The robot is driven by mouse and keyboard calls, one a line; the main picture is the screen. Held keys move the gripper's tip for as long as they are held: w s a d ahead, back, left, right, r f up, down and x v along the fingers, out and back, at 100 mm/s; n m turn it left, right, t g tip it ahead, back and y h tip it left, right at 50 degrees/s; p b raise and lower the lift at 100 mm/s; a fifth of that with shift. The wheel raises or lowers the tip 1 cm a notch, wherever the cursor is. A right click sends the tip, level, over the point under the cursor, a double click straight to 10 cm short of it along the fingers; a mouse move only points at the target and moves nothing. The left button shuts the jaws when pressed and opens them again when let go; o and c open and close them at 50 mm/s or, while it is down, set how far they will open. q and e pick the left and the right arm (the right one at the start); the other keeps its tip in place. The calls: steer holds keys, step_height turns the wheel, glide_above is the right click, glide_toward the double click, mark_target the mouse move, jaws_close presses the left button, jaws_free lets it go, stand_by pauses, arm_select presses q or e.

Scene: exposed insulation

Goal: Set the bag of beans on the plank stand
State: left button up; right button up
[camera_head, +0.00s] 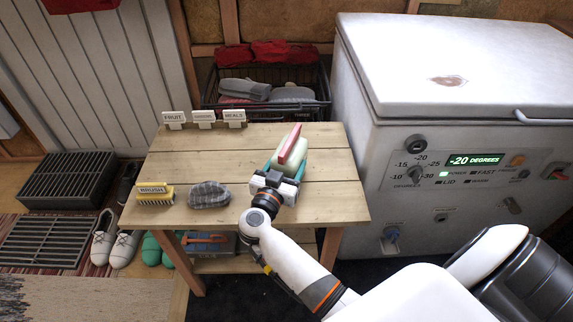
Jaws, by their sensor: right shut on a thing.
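The plank stand (190,165) is a low wooden table of pale boards in the middle of the head view. My right gripper (286,166) is over the right part of its top, with its fingers pointing away from me. It is shut on the bag of beans (291,146), a small pale green and red pack standing between the teal fingers. The gripper hides the near part of the bag. I cannot tell whether the bag touches the planks. My left gripper is not in view.
A brush (155,195) and a grey knitted cap (209,195) lie at the stand's front left. Small label signs (204,117) stand along its back left edge. A wire basket (268,93) is behind. A white freezer (450,130) is close on the right. The stand's middle is clear.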

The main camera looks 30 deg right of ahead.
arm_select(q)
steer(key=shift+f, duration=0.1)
arm_select(e)
steer(key=o, duration=1.4)
steer(key=shift+o, duration=0.2)
steer(key=shift+s+a+r, duration=0.1)
steer(key=shift+a, duration=0.05)
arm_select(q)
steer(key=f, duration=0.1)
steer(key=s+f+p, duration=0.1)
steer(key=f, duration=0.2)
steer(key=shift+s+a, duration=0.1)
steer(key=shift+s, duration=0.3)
arm_select(e)
steer(key=v, duration=1.1)
steer(key=shift+s+a, duration=0.2)
steer(key=shift+a, duration=0.1)
